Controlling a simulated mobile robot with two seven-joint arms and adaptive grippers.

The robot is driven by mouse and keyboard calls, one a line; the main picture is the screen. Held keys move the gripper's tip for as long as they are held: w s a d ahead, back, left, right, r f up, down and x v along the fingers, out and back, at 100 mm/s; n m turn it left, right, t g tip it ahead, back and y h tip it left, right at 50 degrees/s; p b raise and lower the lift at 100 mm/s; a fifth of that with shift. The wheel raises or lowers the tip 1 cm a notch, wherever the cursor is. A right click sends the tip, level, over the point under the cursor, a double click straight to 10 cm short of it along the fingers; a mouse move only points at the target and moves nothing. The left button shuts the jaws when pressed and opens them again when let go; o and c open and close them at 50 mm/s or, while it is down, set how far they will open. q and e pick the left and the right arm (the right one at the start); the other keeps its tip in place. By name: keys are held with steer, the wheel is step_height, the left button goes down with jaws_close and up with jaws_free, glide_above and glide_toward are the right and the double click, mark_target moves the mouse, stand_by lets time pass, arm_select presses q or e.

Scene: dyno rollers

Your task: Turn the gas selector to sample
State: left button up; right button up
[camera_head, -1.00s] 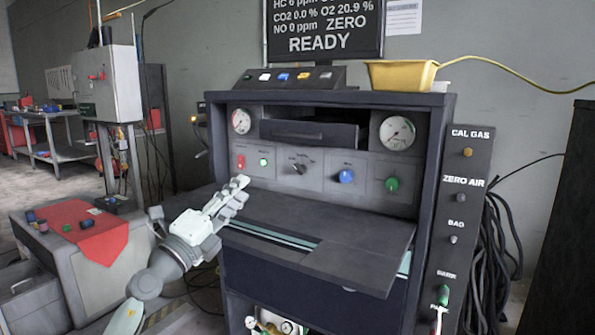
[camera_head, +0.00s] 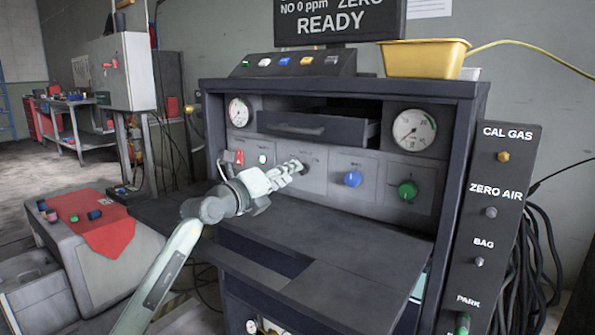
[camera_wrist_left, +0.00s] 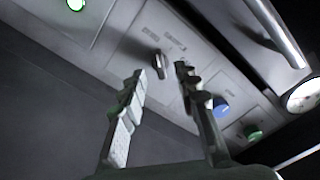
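The gas selector (camera_wrist_left: 160,64) is a small dark knob on the grey front panel. In the wrist view it appears between the two fingertips of my left gripper (camera_wrist_left: 160,75), which is open with nothing between its fingers. I cannot tell whether the fingertips reach around the knob or stop short of it. In the head view my left gripper (camera_head: 296,167) points at the panel and mostly hides the knob. The selector's printed labels are too small to read. My right gripper is not in view.
A blue knob (camera_head: 353,179) and a green knob (camera_head: 408,191) are right of the selector. A red switch (camera_head: 239,158) is to its left. A drawer (camera_head: 312,128) juts out above. A dark shelf (camera_head: 350,244) lies below. A yellow tray (camera_head: 425,58) stands on top.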

arm_select(q)
steer(key=x, duration=0.2)
steer(key=shift+w+d, duration=0.15)
steer(key=shift+w, duration=0.1)
steer(key=shift+w+d, duration=0.25)
steer(key=shift+w, duration=0.05)
steer(key=shift+w+d, duration=0.1)
steer(key=shift+w, duration=0.05)
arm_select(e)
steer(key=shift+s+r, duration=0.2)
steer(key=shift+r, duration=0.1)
arm_select(q)
jaws_close()
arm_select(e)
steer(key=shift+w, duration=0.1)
